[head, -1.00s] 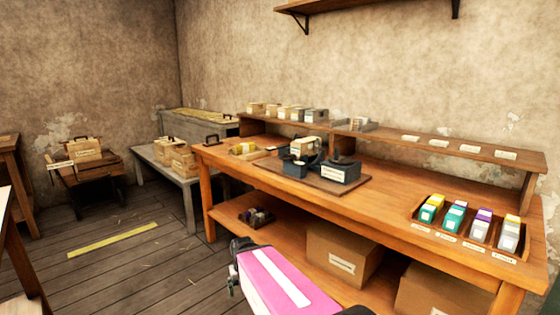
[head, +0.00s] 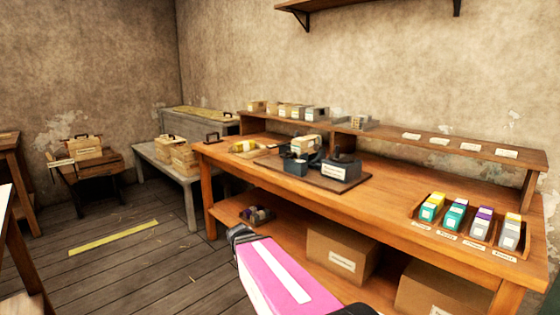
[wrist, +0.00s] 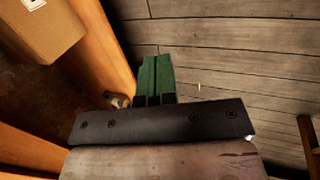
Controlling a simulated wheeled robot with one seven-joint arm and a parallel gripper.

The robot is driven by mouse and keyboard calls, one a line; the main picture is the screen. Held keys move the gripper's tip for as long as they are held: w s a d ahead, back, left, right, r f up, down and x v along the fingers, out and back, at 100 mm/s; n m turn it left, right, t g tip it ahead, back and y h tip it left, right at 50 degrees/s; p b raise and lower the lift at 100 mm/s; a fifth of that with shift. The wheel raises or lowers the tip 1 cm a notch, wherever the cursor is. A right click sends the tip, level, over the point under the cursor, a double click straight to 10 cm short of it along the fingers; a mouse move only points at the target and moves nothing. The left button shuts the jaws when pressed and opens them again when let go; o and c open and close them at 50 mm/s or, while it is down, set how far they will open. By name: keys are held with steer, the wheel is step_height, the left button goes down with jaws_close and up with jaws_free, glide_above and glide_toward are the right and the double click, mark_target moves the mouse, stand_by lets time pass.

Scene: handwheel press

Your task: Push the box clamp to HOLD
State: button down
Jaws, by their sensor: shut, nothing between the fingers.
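A dark press-like device (head: 340,171) with a white label stands on a dark board (head: 271,164) on the workbench. A small dark block (head: 296,167) and a pale box-like piece (head: 307,145) are beside it. The label is too small to read, and I cannot tell which part is the box clamp or where it is set. My gripper (wrist: 155,80) shows two green fingers side by side, shut and empty, in the wrist view. In the head view my pink arm reaches up from the bottom, in front of the bench and apart from the device; the fingertips do not show clearly there.
The wooden workbench (head: 420,210) has a lower shelf with cardboard boxes (head: 340,252). A tray (head: 472,240) of coloured cartons sits at its right end. A raised shelf (head: 440,145) runs along the back. A grey bench (head: 150,156) with wooden boxes stands left.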

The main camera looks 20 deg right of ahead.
steer(key=w+d+r+n+t+h, duration=0.2)
steer(key=w+d+r+n+h, duration=0.25)
steer(key=w+r, duration=0.2)
steer(key=w+d+r+n+t+h, duration=0.1)
steer(key=w+d+r+n+h, duration=0.2)
steer(key=w+r+n+h, duration=0.25)
steer(key=w+r+n+t+h, duration=0.2)
steer(key=w+r+n, duration=0.2)
steer(key=r, duration=0.5)
steer(key=w+r+n+t+h, duration=0.2)
steer(key=w+r+n, duration=0.2)
steer(key=r, duration=0.5)
steer(key=shift+w+d+h, duration=0.3)
steer(key=shift+w+d, duration=0.05)
steer(key=shift+w, duration=0.15)
steer(key=shift+d, duration=0.1)
steer(key=x, duration=1.4)
steer(key=shift+x, duration=1.1)
steer(key=shift+w+f, duration=0.1)
steer(key=shift+w, duration=0.05)
